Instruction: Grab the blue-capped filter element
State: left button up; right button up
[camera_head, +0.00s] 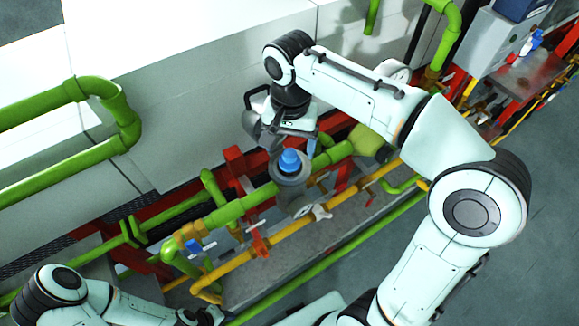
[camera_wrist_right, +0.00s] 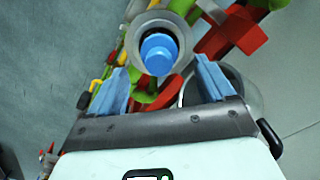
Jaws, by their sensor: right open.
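The blue-capped filter element (camera_head: 290,160) sits upright in a round grey housing (camera_head: 291,178) on the green pipe in the head view. In the right wrist view its blue cap (camera_wrist_right: 158,54) shows inside the housing's round rim (camera_wrist_right: 136,30). My right gripper (camera_head: 298,142) is open just behind and above the cap. Its two blue fingers show in the right wrist view (camera_wrist_right: 162,86), one to each side of the cap, with nothing between them gripped. The element's lower body is hidden in the housing. My left arm's end (camera_head: 205,316) is at the bottom edge; its fingers are not clear.
Green pipes (camera_head: 180,212) and a yellow pipe (camera_head: 235,262) with valve handles (camera_head: 321,212) run beside the housing. Red frame parts (camera_head: 236,165) stand close behind it. A white wall block (camera_head: 190,100) fills the back left. Open floor (camera_head: 510,240) lies at the right.

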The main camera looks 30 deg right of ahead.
aim_at(290, 152)
jog(key=f, duration=0.4)
jog(key=shift+s+a, duration=0.1)
jog(key=shift+s, duration=0.1)
jog(key=shift+r, duration=0.1)
jog(key=c, duration=1.2)
